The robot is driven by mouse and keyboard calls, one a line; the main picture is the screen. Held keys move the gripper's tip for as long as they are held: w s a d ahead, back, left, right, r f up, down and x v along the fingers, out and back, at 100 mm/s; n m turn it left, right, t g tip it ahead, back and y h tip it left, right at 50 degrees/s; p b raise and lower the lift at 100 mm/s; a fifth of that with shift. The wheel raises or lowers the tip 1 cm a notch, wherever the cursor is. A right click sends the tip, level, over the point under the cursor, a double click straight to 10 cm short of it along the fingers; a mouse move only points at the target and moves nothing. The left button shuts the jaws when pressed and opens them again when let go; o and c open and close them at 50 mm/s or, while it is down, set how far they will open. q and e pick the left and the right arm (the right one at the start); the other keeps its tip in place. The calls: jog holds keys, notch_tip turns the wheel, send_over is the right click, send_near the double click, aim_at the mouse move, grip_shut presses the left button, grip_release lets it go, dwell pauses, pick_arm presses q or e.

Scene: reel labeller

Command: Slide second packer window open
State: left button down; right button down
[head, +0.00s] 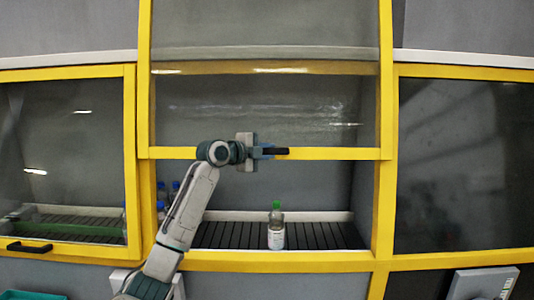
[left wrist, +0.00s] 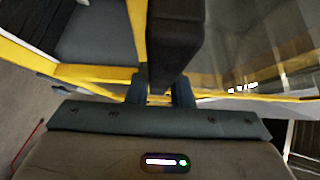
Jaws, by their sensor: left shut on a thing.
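The middle window (head: 265,110) is a glass pane in a yellow frame. Its lower yellow rail stands well above the sill, leaving an opening below it. My left gripper (head: 264,152) is shut on the black handle (head: 281,151) on that lower rail. The handle also shows as a dark bar in the left wrist view (left wrist: 176,40), between the fingers of my left gripper (left wrist: 160,92). The fingers hide part of the handle. My right gripper is not in view.
Through the opening, a clear bottle with a green cap (head: 276,228) stands on a dark roller conveyor (head: 325,236). Several blue-capped bottles (head: 167,192) are at the left inside. The left window (head: 65,150) is down, with its black handle (head: 30,247) low. A grey screen (head: 482,284) is at lower right.

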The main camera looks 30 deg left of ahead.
pick_arm(q)
jog(key=c, duration=1.3)
grip_release()
jog(key=shift+s+a, duration=0.1)
jog(key=shift+s, duration=0.15)
jog(key=shift+b+v, duration=2.9)
jog(key=shift+v, duration=2.25)
jog(key=shift+w, duration=0.1)
